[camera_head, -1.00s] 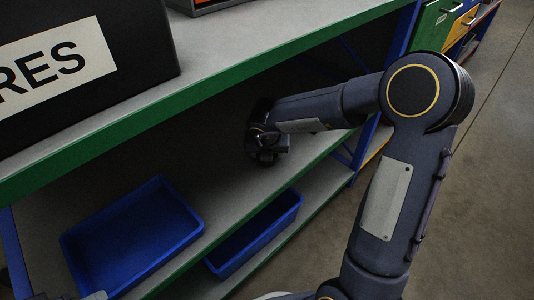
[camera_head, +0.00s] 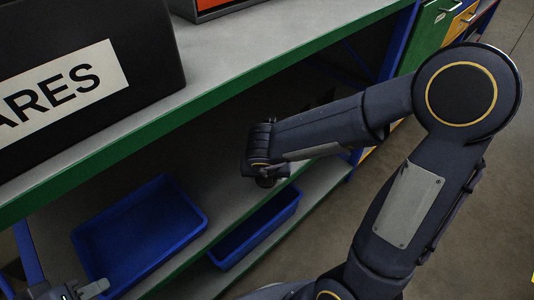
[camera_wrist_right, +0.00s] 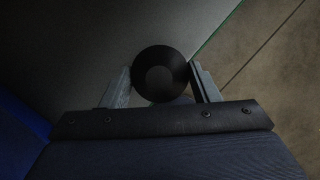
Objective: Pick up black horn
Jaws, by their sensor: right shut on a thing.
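The black horn (camera_wrist_right: 160,73) shows in the right wrist view as a round black disc with a greyer centre, seen end-on. My right gripper (camera_wrist_right: 161,86) has one finger on each side of it and is shut on it. In the head view my right gripper (camera_head: 264,172) is dark and small at the front of the lower shelf space, and the horn cannot be made out there. My left gripper (camera_head: 78,290) is partly in view at the bottom left corner, and its jaw state is unclear.
A blue bin (camera_head: 140,235) sits on the shelf below the green-edged upper shelf (camera_head: 130,144). Another blue bin (camera_head: 255,232) is lower, to its right. A black box (camera_head: 75,70) with a white label stands on the upper shelf. Open floor (camera_head: 505,190) lies at right.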

